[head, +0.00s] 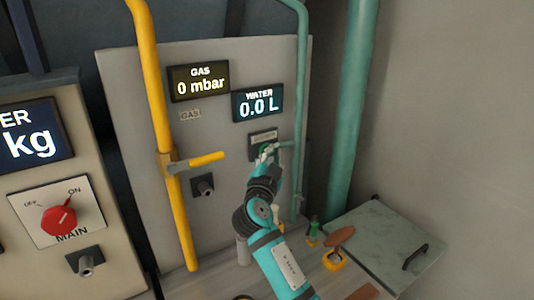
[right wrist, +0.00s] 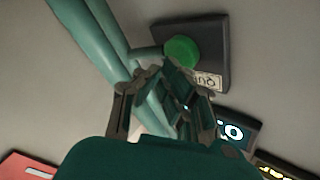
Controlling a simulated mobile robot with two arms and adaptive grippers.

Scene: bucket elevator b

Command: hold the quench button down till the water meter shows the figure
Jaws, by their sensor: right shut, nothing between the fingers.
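The round green quench button (right wrist: 182,51) sits on a dark box (right wrist: 218,45), with a partly hidden label beside it in the right wrist view. In the head view the box (head: 263,137) is on the grey panel, below the water meter (head: 258,107), which reads 0.0 L. My right gripper (head: 267,155) is at the button and covers part of it in the head view. It is shut with nothing between the fingers. In the right wrist view its fingertips (right wrist: 165,72) are close to the button's edge; I cannot tell whether they touch it. My left gripper is not in view.
A gas meter (head: 198,83) reads 0 mbar. A yellow pipe with a yellow lever (head: 208,159) stands left of my right arm. Green pipes (head: 350,110) run close on the right. A red MAIN knob (head: 59,219) is far left. A hatch lid (head: 385,240) lies lower right.

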